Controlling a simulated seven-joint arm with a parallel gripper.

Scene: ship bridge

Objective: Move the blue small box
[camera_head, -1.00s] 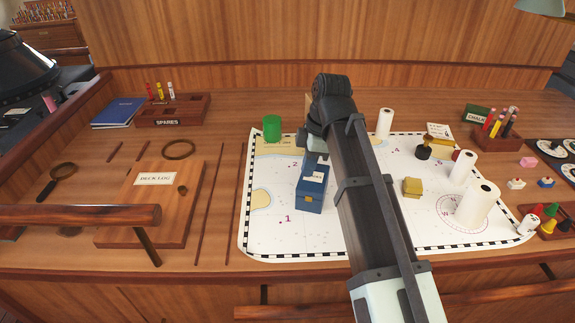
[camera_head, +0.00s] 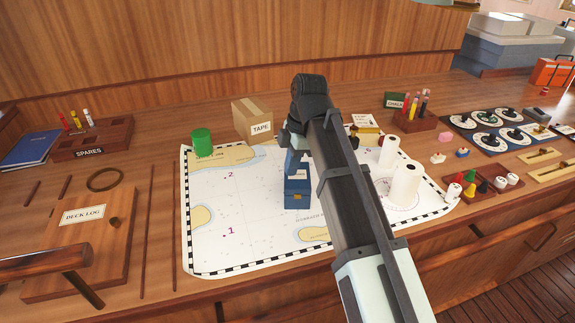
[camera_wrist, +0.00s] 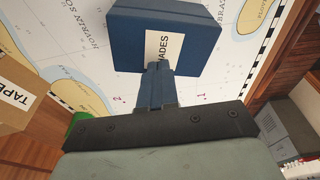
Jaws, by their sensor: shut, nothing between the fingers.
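The blue small box (camera_head: 298,194) has a brass-coloured clasp on its front and appears to rest on the chart (camera_head: 215,250), right of the numbers 1 and 2. It also shows in the wrist view (camera_wrist: 130,38), with a white label ending in "ADES" partly covered by my fingers. My gripper (camera_wrist: 158,68) is shut, its two fingers together and empty, at the edge of the box top. I cannot tell whether the fingertips touch it.
A green cylinder (camera_head: 202,143) stands at the chart's upper left corner, and a TAPE carton (camera_head: 252,118) behind it. White rolls (camera_head: 405,184) stand right of my arm. The deck log board (camera_head: 85,240) lies left. The chart's left part is clear. My arm hides its middle.

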